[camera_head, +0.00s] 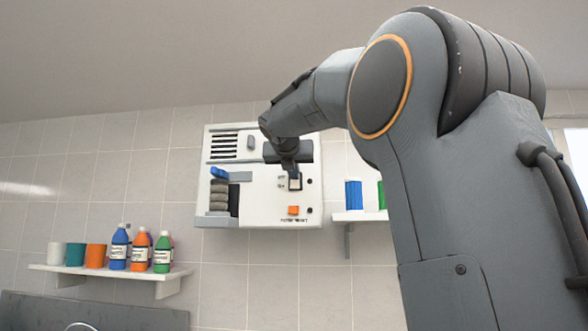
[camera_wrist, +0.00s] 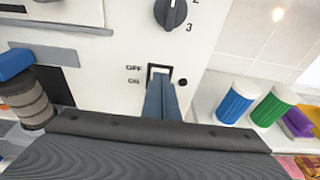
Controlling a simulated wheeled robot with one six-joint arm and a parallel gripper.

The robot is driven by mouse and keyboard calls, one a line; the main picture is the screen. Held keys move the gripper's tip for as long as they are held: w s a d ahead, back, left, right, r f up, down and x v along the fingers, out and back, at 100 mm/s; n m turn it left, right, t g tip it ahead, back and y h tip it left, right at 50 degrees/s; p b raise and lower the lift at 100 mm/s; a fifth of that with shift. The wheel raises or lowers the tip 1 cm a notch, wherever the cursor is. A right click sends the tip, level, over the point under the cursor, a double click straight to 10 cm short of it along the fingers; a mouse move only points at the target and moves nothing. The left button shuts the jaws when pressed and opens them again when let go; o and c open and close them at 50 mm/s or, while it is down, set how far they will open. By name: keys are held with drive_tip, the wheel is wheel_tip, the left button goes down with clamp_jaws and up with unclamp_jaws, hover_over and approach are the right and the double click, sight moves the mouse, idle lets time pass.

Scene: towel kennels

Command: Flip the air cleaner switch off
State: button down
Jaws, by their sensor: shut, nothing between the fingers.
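The air cleaner (camera_head: 257,208) is a white wall-mounted box with dark vent slots at its upper left. Its switch (camera_head: 295,182) is a small rocker in a dark frame on the right half. In the wrist view the switch (camera_wrist: 158,72) has OFF printed beside its upper end and a second, lower label beside its lower end. My gripper (camera_wrist: 161,82) is shut and empty, its blue-grey fingertips at the lower part of the switch and hiding it. I cannot tell whether they touch it. In the head view my gripper (camera_head: 289,172) is just above and left of the switch.
A dark knob (camera_wrist: 171,12) with numbers sits above the switch. An orange button (camera_head: 293,210) is below it. Grey rolls (camera_head: 219,195) with a blue lever fill the left side. Shelves with bottles (camera_head: 140,250) and blue and green containers (camera_head: 353,195) flank the unit.

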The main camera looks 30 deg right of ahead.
drive_tip(key=r+b+v, duration=0.1)
drive_tip(key=r+v, duration=0.1)
drive_tip(key=v, duration=1.1)
drive_tip(key=shift+a+f, duration=0.1)
drive_tip(key=w+a+f+m+g+y, duration=0.15)
drive_tip(key=f+m, duration=0.25)
drive_tip(key=f, duration=1)
drive_tip(key=a+f+m+g+y, duration=0.2)
drive_tip(key=a+f+m, duration=0.15)
drive_tip(key=f, duration=1.05)
drive_tip(key=w+a+f+m+g+y, duration=0.15)
drive_tip(key=f+m, duration=0.35)
drive_tip(key=f, duration=0.9)
drive_tip(key=s+a+f+m+g+y, duration=0.1)
drive_tip(key=s+a+f+m+g, duration=0.2)
drive_tip(key=s+f+m, duration=0.5)
drive_tip(key=s+a+f+m+g+y, duration=0.2)
drive_tip(key=s+f+m, duration=0.6)
drive_tip(key=s+f, duration=1)
wheel_tip(320, 180, down, 6)
drive_tip(key=shift+a+m+g+y, duration=0.35)
drive_tip(key=shift+a+g, duration=0.35)
drive_tip(key=shift+g, duration=0.3)
